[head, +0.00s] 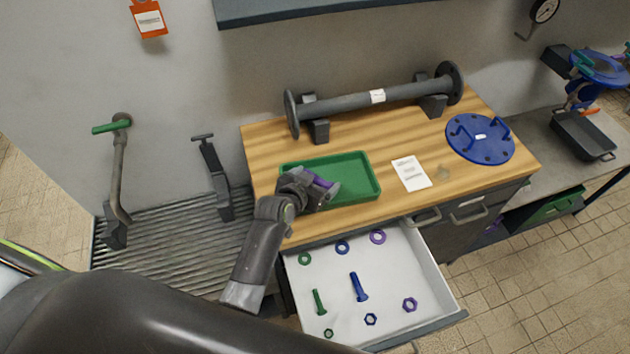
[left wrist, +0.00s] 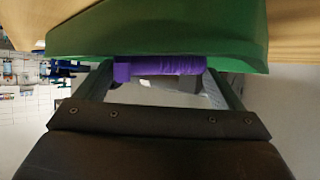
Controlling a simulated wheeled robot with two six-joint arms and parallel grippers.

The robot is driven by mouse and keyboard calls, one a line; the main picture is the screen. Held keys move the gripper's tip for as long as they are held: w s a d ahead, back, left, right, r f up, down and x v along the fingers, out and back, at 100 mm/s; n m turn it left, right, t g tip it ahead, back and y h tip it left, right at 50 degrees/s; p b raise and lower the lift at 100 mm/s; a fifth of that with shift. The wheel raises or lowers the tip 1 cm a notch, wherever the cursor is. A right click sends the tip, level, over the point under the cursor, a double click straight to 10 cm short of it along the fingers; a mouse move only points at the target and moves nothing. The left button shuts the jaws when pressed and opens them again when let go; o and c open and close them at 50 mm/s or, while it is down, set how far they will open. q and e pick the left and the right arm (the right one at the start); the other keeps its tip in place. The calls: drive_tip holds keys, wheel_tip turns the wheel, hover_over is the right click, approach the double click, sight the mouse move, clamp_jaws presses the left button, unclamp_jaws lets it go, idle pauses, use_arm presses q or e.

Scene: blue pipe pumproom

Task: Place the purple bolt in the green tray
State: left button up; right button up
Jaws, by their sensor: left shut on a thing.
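The green tray (head: 350,175) lies on the wooden top of the workbench. My left gripper (head: 326,188) is over the tray's left front part and is shut on the purple bolt (head: 320,181). In the left wrist view the purple bolt (left wrist: 160,66) lies crosswise between the two fingers, with the green tray wall (left wrist: 150,35) just beyond it. I cannot tell whether the bolt touches the tray. My right gripper is not in view.
An open white drawer (head: 420,270) below the bench holds a blue bolt (head: 358,287), a green bolt (head: 319,301) and several nuts and rings. A grey flanged pipe (head: 400,92) stands behind the tray. A white card (head: 411,173) and blue flange (head: 480,139) lie right.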

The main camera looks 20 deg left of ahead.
use_arm(q)
drive_tip(key=shift+f, duration=0.5)
drive_tip(key=shift+f, duration=0.2)
drive_tip(key=o, duration=1)
